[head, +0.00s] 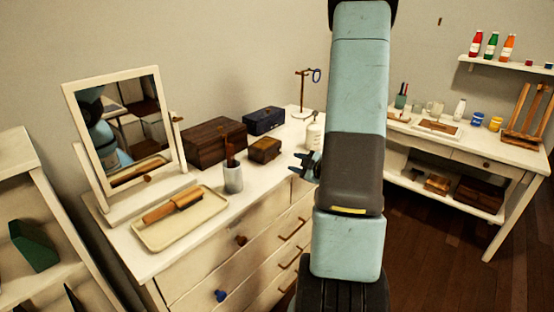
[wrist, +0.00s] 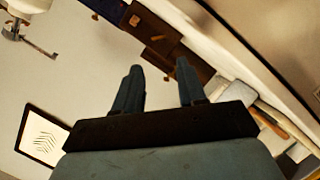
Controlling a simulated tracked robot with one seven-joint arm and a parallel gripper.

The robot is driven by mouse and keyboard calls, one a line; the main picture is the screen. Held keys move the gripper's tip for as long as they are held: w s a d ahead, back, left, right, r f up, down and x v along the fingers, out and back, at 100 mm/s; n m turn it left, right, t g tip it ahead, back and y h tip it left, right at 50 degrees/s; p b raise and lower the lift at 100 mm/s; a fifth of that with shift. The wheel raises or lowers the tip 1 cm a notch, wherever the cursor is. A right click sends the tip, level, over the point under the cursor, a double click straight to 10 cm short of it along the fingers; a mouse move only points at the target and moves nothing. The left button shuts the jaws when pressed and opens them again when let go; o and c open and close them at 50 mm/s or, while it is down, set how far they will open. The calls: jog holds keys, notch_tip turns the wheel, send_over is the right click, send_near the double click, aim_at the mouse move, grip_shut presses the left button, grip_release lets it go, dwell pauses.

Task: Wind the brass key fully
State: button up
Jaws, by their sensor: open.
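I cannot make out the brass key clearly in either view. A small brown wooden box with brass-coloured fittings (head: 265,150) sits on the dresser top. In the wrist view, dark brown boxes (wrist: 172,40) lie beyond the fingertips, with a small brass-coloured detail that I cannot identify. My gripper (head: 304,166) is right of the small box in the head view, near the dresser's right end, partly hidden by my arm. In the wrist view my gripper (wrist: 158,68) has its two fingers apart, with nothing between them.
A larger wooden box (head: 214,142), a blue box (head: 264,121) and a cup with a brush (head: 233,178) stand nearby. A white bottle (head: 314,134) stands close to my gripper. A tray (head: 207,223) and mirror (head: 122,130) are left. The dresser's front middle top is clear.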

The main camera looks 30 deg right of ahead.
aim_at(275, 157)
jog(key=x, duration=1.1)
jog(key=shift+w, duration=0.2)
jog(key=c, duration=0.7)
jog(key=shift+a+f, duration=0.1)
jog(key=shift+a, duration=0.2)
grip_shut()
jog(key=shift+d, duration=0.3)
jog(key=shift+d+m, duration=0.15)
jog(key=shift+m, duration=0.35)
jog(key=m+g+y, duration=0.1)
jog(key=m, duration=0.1)
jog(key=shift+d+m+g+y, duration=0.15)
jog(key=shift+m+g+y, duration=0.15)
jog(key=shift+y, duration=0.1)
jog(key=shift+w+d+m+g+y, duration=0.1)
jog(key=shift+m+g+y, duration=0.3)
jog(key=shift+m+y, duration=0.55)
jog(key=shift+m, duration=0.35)
